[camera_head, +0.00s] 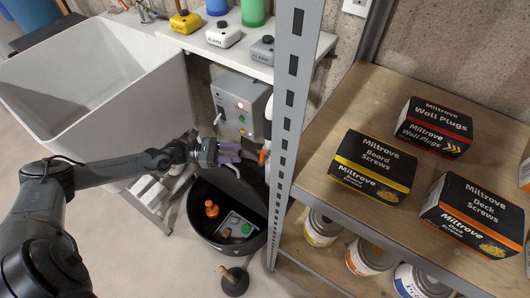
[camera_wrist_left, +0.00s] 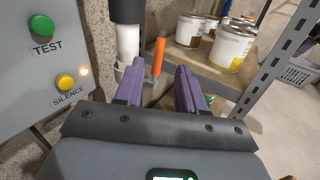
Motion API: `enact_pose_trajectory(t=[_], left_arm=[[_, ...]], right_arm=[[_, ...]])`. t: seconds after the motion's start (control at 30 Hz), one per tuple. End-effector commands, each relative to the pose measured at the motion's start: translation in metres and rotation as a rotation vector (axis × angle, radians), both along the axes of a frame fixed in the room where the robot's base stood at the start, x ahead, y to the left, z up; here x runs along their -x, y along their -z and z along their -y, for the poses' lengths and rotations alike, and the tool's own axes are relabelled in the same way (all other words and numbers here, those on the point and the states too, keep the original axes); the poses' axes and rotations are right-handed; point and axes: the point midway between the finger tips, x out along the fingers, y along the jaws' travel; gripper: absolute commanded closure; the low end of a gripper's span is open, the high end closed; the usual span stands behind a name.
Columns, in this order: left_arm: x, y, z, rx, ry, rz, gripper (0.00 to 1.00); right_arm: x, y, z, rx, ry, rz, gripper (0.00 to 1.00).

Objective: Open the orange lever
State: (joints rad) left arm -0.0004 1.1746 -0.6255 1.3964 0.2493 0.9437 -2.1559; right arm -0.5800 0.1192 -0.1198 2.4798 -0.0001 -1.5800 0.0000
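The orange lever (camera_wrist_left: 158,57) stands nearly upright beside a white pipe (camera_wrist_left: 128,45) in the left wrist view. In the head view a small orange piece of it (camera_head: 262,157) shows just past my fingers, partly hidden by the shelf post. My left gripper (camera_head: 242,153) reaches in from the left, above a black bin. In the left wrist view its two purple fingers (camera_wrist_left: 158,88) are apart with nothing held between them. The lever appears beyond the fingertips, in line with the gap; contact cannot be made out. My right gripper is not in view.
A grey control box (camera_head: 241,105) with TEST and SILENCE buttons (camera_wrist_left: 64,82) is close on the left. The metal shelf post (camera_head: 287,120) stands close on the right. Paint cans (camera_wrist_left: 232,45) sit on the lower shelf. The black bin (camera_head: 200,222) is below, a white sink (camera_head: 95,80) left.

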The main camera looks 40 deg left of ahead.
Motion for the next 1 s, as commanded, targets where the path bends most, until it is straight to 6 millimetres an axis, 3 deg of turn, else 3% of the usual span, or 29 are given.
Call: enact_pose_trajectory(t=[0.6, 1.0], left_arm=[[-0.057, 0.001, 0.066, 0.002, 0.001, 0.003, 0.61], [-0.067, 0.0, 0.078, 0.0, 0.001, 0.0, 0.61]], right_arm=[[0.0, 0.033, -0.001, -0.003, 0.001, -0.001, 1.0], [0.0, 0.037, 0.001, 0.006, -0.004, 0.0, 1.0]])
